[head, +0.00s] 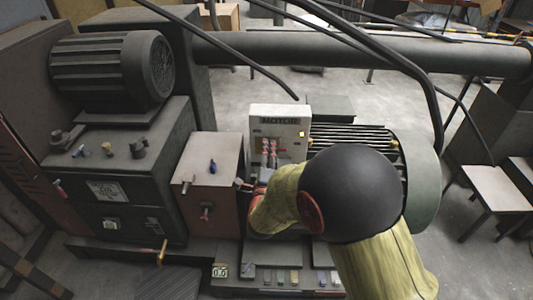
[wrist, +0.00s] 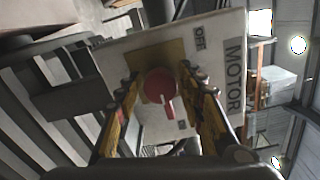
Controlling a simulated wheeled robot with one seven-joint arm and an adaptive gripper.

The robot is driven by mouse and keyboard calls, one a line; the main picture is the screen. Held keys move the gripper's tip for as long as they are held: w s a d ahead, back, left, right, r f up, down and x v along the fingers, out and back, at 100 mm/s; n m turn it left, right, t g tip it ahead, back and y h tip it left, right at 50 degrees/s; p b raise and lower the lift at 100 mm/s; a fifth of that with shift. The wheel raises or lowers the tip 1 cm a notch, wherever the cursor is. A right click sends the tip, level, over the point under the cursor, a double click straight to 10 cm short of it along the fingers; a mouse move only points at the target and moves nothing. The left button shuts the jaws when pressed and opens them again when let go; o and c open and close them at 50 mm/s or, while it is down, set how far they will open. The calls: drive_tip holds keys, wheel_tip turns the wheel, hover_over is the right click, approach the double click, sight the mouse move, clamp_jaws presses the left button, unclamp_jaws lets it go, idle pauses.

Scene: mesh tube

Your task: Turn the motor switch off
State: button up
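The motor switch is a red round knob (wrist: 160,85) on a yellow-brown plate, on the white box (wrist: 215,62) marked MOTOR. In the wrist view the knob's handle points down, away from the OFF label (wrist: 200,32) and toward a smaller label (wrist: 182,125) that I cannot read. My gripper (wrist: 160,74) is open, with one finger on each side of the knob; I see gaps between fingers and knob.
A red-brown box (head: 210,178) with small levers stands left of the motor box. A dark machine (head: 130,160) with knobs is farther left. A ribbed motor (head: 350,138) is just right. Small coloured switches (head: 280,277) line a low panel below. Dark cables hang above.

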drive_tip(key=c, duration=0.9)
drive_tip(key=shift+f+n, duration=0.1)
drive_tip(key=shift+n, duration=0.2)
drive_tip(key=n+b, duration=0.2)
drive_tip(key=shift+n, duration=0.4)
drive_tip(key=n+b, duration=0.1)
drive_tip(key=n, duration=0.2)
drive_tip(key=shift+n, duration=0.3)
drive_tip(key=n, duration=1.1)
drive_tip(key=shift+p, duration=0.4)
